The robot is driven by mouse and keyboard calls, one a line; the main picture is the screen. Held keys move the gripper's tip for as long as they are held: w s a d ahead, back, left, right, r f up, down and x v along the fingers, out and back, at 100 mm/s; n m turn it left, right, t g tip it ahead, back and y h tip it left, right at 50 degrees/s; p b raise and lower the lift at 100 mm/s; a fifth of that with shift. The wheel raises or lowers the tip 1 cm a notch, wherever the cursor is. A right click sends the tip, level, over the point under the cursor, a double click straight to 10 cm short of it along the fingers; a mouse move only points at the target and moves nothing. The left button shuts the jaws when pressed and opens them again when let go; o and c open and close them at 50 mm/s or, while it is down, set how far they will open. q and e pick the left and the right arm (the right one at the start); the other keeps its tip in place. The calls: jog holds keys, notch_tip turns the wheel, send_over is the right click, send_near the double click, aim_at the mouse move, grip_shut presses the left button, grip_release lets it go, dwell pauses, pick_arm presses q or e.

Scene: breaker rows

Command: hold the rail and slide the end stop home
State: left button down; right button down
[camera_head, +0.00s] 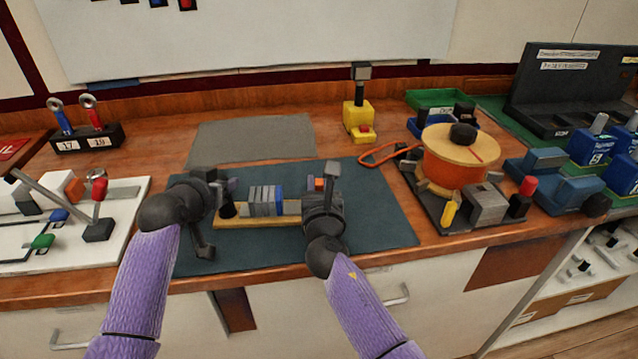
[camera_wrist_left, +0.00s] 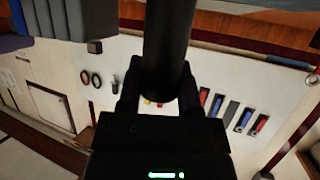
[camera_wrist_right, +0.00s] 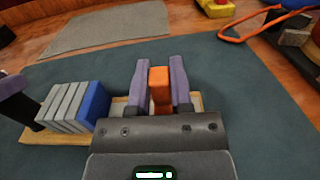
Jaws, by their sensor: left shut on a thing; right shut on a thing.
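The rail sits on a pale wooden base (camera_head: 258,221) on the dark mat, with several grey breakers (camera_head: 262,200) and one blue breaker (camera_head: 279,200) side by side. My left gripper (camera_head: 228,189) is shut on the black upright post (camera_head: 227,209) at the base's left end; the post fills the left wrist view (camera_wrist_left: 168,45). My right gripper (camera_wrist_right: 159,85) is shut on the orange end stop (camera_wrist_right: 159,92), which stands over the base's right part. A gap separates the end stop from the blue breaker (camera_wrist_right: 95,101). The end stop's foot is hidden by my gripper.
The dark mat (camera_head: 385,215) is clear right of the rail. A grey mat (camera_head: 250,140) lies behind. An orange cable loop (camera_head: 378,155) and an orange spool (camera_head: 455,165) are to the right. A white switch board (camera_head: 125,200) is at left.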

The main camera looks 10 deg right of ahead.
dwell(0.3)
pick_arm(q)
jog(key=shift+d+r, duration=0.1)
pick_arm(e)
jog(key=a, duration=0.6)
jog(key=shift+w+a, duration=0.25)
jog(key=shift+w, duration=0.05)
jog(key=c, duration=0.5)
grip_release()
jog(key=s, duration=0.7)
jog(key=shift+s+a, duration=0.2)
jog(key=shift+a, duration=0.15)
pick_arm(q)
jog(key=shift+c, duration=1)
grip_release()
